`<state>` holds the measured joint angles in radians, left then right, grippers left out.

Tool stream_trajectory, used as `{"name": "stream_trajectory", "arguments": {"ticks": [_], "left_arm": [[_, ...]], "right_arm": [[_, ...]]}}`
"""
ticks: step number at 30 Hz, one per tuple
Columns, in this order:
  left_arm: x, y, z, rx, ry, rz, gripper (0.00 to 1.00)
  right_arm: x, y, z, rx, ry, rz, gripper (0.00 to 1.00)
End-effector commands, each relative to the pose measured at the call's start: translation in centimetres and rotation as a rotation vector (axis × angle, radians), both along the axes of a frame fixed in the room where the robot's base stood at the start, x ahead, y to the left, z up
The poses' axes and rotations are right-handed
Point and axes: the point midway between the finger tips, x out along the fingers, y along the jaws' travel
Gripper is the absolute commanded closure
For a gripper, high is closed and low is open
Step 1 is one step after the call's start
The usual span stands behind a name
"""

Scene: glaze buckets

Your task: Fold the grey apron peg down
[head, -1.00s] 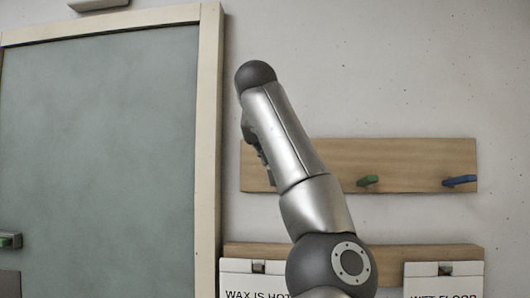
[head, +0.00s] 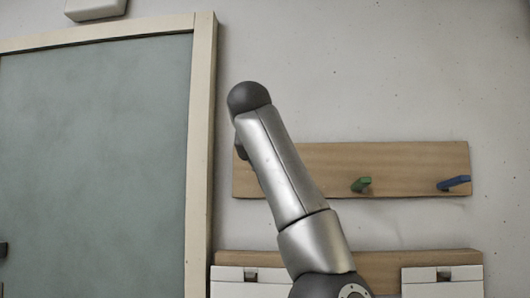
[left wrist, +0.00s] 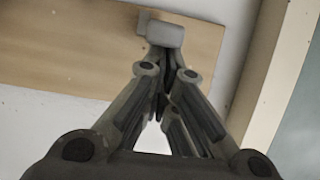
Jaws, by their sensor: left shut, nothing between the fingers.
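The grey peg (left wrist: 165,32) shows in the left wrist view as a short rounded block near the end of a wooden board (left wrist: 70,45). I cannot tell its fold angle for sure. My left gripper (left wrist: 165,75) is shut and empty, its fingertips close to the peg; contact cannot be told. In the head view my left arm covers the left part of the board (head: 410,160), and the grey peg and my fingertips are hidden behind it. My right gripper is not in view.
A green peg (head: 361,185) and a blue peg (head: 454,183) stick out farther right on the board. A lower wooden rail (head: 400,258) holds white signs (head: 440,289). A framed green board (head: 95,150) stands at the left.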

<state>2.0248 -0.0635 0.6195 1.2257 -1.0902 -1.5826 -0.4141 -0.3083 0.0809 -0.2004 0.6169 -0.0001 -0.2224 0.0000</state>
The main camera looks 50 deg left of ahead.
Motion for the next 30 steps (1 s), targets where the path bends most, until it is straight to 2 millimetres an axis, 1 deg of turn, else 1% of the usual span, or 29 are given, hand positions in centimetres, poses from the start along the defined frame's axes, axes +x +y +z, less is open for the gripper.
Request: {"name": "stream_trajectory", "arguments": {"ticks": [9,14,20,23,30], "left_arm": [[-0.5,-0.4,-0.2,0.000,0.000,0.000,1.00],[-1.1,-0.9,-0.4,-0.002,0.001,0.000,1.00],[-1.6,-1.4,-0.2,-0.003,0.004,0.000,1.00],[-2.5,-2.1,0.3,-0.003,0.002,0.000,1.00],[-6.1,-5.1,2.4,0.001,-0.004,0.001,1.00]], "right_arm": [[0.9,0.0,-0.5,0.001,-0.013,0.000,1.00],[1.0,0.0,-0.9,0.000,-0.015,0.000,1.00],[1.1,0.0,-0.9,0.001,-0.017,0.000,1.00],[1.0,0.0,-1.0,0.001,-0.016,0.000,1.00],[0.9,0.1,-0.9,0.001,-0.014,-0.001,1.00]]}}
